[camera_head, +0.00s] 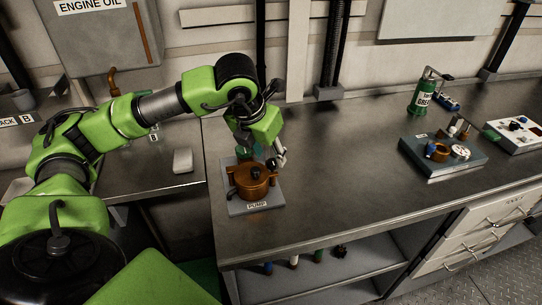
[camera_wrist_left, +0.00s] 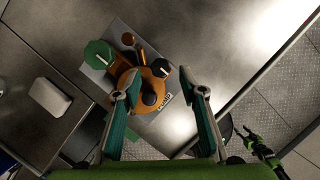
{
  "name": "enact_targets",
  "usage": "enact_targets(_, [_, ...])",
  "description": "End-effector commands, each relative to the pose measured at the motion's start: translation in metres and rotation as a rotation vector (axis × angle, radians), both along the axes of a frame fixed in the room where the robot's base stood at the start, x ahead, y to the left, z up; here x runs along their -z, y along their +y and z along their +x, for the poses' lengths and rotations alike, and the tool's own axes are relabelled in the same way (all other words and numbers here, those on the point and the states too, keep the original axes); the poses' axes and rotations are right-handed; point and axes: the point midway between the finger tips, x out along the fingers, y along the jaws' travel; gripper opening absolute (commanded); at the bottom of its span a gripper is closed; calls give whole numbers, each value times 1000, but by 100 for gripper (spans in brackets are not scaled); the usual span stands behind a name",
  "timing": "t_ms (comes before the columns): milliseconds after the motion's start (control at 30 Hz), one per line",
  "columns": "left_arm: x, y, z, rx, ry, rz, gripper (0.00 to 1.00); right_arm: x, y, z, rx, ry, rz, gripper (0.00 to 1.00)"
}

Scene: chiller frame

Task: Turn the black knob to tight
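The pump (camera_head: 252,188) is a copper-coloured round body on a grey base plate (camera_head: 264,205) with a PUMP label, near the front left of the bench. A black knob (camera_head: 256,172) sits on top of it. My left gripper (camera_head: 264,153) is above the pump, pointing down.
A green knob (camera_wrist_left: 100,54) sits beside the pump body. A blue-grey tray with parts (camera_head: 443,158), a green bottle (camera_head: 420,98) and a white control box (camera_head: 516,136) stand to the right. The bench between is clear. A shelf (camera_head: 320,279) with small items lies below.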

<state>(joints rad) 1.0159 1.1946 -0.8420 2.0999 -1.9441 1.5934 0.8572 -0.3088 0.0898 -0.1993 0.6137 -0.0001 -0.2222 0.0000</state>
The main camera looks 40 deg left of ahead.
Motion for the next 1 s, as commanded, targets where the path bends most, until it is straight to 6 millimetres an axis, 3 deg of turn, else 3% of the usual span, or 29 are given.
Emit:
enact_targets(200, [24,0,10,1,1,-1,38,-7,13,22,4,-33,17,40])
enact_targets(567, [30,1,12,2,0,0,38,-7,15,13,5,-19,19,40])
enact_targets(733, [30,0,12,1,-1,0,0,-6,11,9,3,-13,13,40])
enact_targets(1000, [30,1,12,11,-1,0,0,-4,7,9,1,-13,8,40])
